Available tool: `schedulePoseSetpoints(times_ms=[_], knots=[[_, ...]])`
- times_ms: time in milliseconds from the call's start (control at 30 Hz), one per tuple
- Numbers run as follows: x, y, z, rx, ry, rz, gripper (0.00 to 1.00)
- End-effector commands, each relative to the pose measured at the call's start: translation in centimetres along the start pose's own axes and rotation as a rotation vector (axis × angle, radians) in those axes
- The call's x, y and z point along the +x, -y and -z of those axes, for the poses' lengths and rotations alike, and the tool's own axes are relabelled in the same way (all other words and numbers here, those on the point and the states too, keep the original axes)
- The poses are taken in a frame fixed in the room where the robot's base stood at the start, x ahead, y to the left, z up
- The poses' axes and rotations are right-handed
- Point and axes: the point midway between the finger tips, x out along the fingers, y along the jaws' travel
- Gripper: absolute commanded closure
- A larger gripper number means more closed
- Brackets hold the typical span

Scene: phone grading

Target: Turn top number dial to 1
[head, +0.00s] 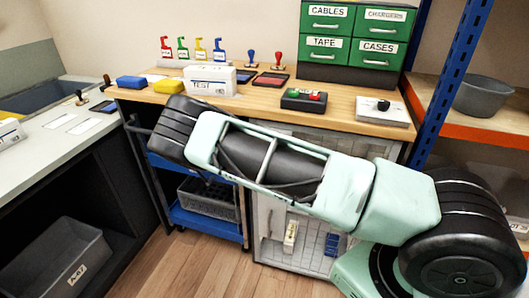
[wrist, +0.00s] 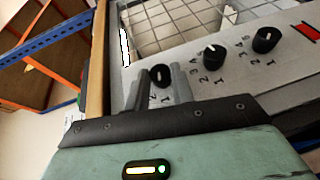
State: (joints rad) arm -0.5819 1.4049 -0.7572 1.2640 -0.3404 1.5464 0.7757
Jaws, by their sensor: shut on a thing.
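In the wrist view three black dials sit in a row on a light grey panel (wrist: 275,75) with printed numbers. The dial closest to the wooden table edge, the top dial (wrist: 161,73), is between the fingers of my gripper (wrist: 161,81), which is shut on it. A small white mark shows on this dial, but its exact setting is hard to read; a 1 and a 2 are printed beside it. The middle dial (wrist: 214,57) and the third dial (wrist: 266,41) stand free. In the head view my arm hides the dials and gripper.
The wooden worktop (head: 345,112) is above the panel; its edge runs close to my gripper. A blue cart (head: 215,222) stands left of the cabinet (head: 270,215) with a gridded interior. Shelving with an orange beam (head: 455,125) is at right. Wooden floor is open in front.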

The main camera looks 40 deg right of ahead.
Motion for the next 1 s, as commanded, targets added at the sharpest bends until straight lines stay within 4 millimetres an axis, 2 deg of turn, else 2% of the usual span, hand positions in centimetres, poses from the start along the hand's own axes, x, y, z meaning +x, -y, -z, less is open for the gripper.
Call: schedulePoseSetpoints(times_ms=[533, 567, 600, 633, 1000], knots=[[-0.03, 0.08, 0.03, -0.009, -0.003, -0.02, 0.99], [-0.02, 0.08, 0.03, -0.009, -0.003, -0.02, 0.68], [-0.02, 0.08, 0.02, -0.009, -0.003, -0.02, 0.56], [-0.02, 0.08, 0.02, -0.009, -0.003, -0.02, 0.54], [0.07, 0.02, 0.04, -0.009, -0.001, -0.021, 0.54]])
